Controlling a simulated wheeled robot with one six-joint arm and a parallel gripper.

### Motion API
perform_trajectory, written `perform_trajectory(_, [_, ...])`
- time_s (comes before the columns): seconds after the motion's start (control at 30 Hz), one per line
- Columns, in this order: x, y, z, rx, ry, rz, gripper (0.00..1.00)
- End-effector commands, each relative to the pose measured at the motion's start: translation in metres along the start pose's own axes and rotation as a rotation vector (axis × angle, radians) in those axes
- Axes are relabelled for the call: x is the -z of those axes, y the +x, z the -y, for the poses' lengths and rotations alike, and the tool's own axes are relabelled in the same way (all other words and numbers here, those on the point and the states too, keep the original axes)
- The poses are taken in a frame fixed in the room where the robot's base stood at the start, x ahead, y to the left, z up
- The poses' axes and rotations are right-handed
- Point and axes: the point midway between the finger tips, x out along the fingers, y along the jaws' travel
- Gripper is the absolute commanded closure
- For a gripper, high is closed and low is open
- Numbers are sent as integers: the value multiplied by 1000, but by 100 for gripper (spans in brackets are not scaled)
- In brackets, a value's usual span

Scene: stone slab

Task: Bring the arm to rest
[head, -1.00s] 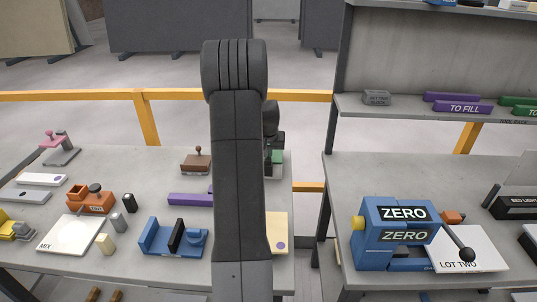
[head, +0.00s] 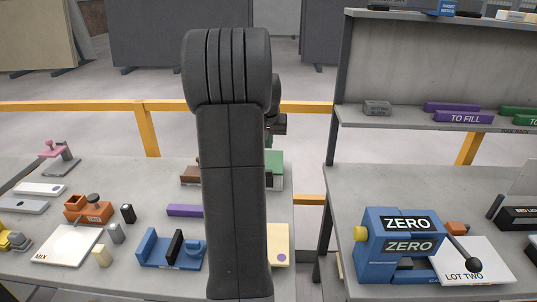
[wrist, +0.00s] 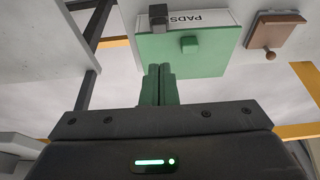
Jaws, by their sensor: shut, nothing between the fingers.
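My arm rises in the middle of the head view and hides part of the left table. My gripper (wrist: 159,84) shows in the wrist view, its two fingers together and nothing between them. Beyond the fingertips in the wrist view is a green box (wrist: 195,50) with a white edge lettered PADS. Part of the green box also shows beside my arm in the head view (head: 274,163). Whether the fingers touch it I cannot tell.
The left table (head: 120,180) holds several stamps, pads and a white MIX card (head: 68,245). The right table (head: 350,180) bears a blue ZERO device (head: 385,270) and a LOT TWO card (head: 490,255). A shelf (head: 400,117) stands above it. A yellow rail (head: 60,107) runs behind.

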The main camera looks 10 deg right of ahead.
Motion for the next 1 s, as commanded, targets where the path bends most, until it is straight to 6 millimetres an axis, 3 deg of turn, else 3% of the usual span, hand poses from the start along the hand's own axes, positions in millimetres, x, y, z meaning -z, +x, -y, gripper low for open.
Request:
perform_trajectory(0.2, [0,-12,0,0,0,0,100])
perform_trajectory(0.57, [0,-10,0,0,0,1,100])
perform_trajectory(0.77, [-1,10,0,-1,0,5,100])
perform_trajectory(1.0, [-2,57,0,-1,0,7,100])
